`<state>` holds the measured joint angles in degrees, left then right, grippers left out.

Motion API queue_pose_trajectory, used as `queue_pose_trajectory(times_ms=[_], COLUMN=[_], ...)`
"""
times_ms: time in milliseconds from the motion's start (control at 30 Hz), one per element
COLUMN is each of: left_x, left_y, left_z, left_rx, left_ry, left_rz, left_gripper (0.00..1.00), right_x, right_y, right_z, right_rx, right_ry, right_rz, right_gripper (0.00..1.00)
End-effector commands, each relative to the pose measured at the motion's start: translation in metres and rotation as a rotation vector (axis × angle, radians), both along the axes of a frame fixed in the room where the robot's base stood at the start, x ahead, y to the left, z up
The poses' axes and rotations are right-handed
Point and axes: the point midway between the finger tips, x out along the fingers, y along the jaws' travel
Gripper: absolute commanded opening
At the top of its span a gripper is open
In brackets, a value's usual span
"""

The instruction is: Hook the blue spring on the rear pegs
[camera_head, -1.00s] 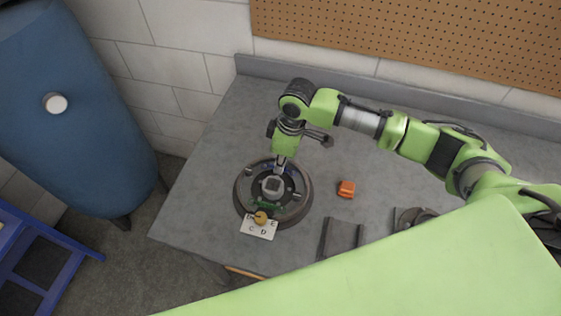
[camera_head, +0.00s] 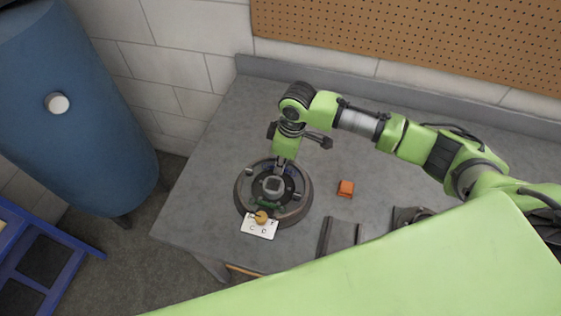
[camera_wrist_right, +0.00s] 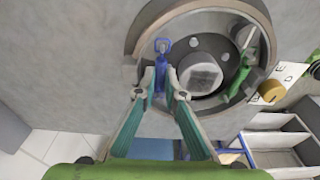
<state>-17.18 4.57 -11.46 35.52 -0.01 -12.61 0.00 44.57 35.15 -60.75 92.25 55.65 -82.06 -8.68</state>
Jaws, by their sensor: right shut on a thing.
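The blue spring (camera_wrist_right: 160,72) is between the fingertips of my right gripper (camera_wrist_right: 157,92) in the right wrist view. The gripper is shut on it. The spring's far end shows a hook loop close to a peg (camera_wrist_right: 163,45) on the round brake assembly (camera_wrist_right: 137,52); I cannot tell whether the loop is around the peg. In the head view my right gripper (camera_head: 280,167) points down over the far part of the brake assembly (camera_head: 307,200) and hides most of the spring. The spring's near end is hidden by the fingers. My left gripper is not in view.
A green spring (camera_wrist_right: 240,80) is on one side of the square hub (camera_wrist_right: 200,75). A lettered white card (camera_head: 259,229) with a yellow knob (camera_head: 261,217) touches the assembly's near edge.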

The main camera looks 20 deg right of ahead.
Motion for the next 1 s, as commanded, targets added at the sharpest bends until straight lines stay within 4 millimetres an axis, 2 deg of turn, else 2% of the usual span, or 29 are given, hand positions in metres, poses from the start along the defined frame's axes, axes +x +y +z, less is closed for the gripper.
queue_pose_trajectory(times_ms=[467,500,533,567,800,833,1000], left_x=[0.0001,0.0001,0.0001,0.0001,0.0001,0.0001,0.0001], left_y=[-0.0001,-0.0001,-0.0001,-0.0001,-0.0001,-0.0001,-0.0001], left_z=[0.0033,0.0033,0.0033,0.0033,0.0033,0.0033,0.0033], left_rx=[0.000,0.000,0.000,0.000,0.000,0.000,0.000], left_ry=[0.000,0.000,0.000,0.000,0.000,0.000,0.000], left_rz=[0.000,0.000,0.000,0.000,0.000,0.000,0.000], left_gripper=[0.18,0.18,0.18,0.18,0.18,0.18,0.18], right_x=[-0.0001,0.0000,0.0000,-0.0001,-0.0003,-0.0004,-0.0003], right_y=[0.0000,-0.0001,-0.0001,0.0000,0.0001,0.0002,0.0000], right_z=[-0.0009,-0.0009,-0.0009,-0.0009,-0.0009,-0.0010,-0.0010], right_rx=[0.000,0.000,0.000,0.000,0.000,0.000,0.000], right_ry=[0.000,0.000,0.000,0.000,0.001,0.001,0.001], right_rz=[0.001,0.001,0.001,0.001,0.001,0.001,0.001], right_gripper=[0.00,0.20,0.28,0.29,0.29,0.19,0.18])
